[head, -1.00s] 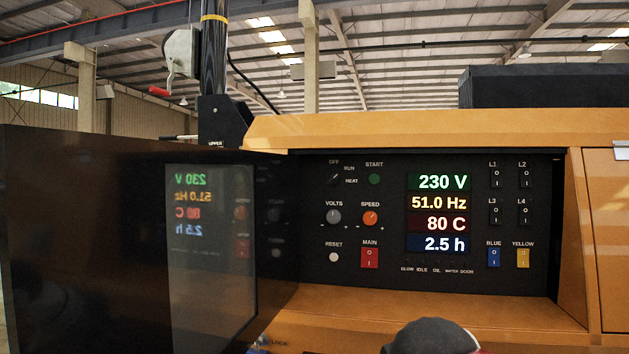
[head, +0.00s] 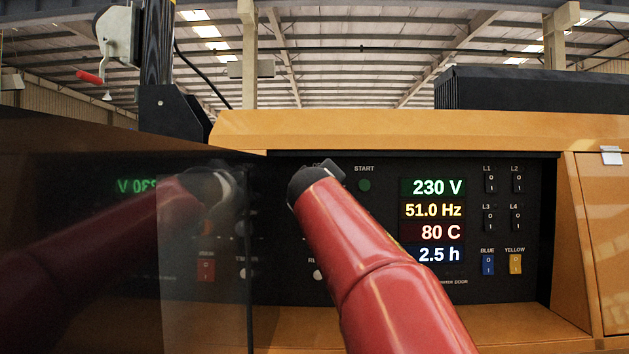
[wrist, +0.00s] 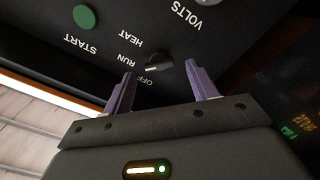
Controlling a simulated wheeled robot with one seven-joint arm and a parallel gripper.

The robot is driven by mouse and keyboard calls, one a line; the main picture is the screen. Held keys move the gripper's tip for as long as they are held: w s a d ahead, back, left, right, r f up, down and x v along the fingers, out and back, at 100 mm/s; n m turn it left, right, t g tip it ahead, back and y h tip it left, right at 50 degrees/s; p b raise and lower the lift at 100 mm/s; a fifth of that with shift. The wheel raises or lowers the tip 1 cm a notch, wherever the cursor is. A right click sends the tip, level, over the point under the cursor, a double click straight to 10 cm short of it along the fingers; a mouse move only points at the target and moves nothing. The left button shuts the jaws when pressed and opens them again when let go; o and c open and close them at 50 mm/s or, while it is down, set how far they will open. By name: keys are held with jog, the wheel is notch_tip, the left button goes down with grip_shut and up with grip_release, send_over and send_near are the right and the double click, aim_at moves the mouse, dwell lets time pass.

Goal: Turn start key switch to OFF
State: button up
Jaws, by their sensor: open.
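The start key switch (wrist: 159,67) is a small dark knob on the black panel, with OFF, RUN and HEAT printed around it. In the wrist view its pointed end aims left, towards the RUN and HEAT side; I cannot tell the exact position. My gripper (wrist: 163,86) is open, its two purple fingers on either side of the switch and a little short of it. I cannot tell whether they touch it. In the head view my red arm and gripper (head: 318,172) reach the panel's upper left and hide the switch.
The green START button (wrist: 84,17) is beside the switch. The lit displays (head: 432,221), small switches and blue (head: 488,264) and yellow (head: 515,263) rockers are to the right. A dark glossy open door (head: 205,290) stands close on the left. My arm hides the VOLTS and SPEED knobs in the head view.

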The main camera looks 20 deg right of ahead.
jog(key=shift+x, duration=1.1)
jog(key=c, duration=1)
jog(key=shift+n+p, duration=0.3)
jog(key=shift+a+f+n+p, duration=0.1)
jog(key=shift+n+p, duration=0.5)
jog(key=shift+n, duration=1.45)
jog(key=shift+f+n+p, duration=0.1)
jog(key=shift+n+p, duration=0.45)
jog(key=shift+n, duration=1.5)
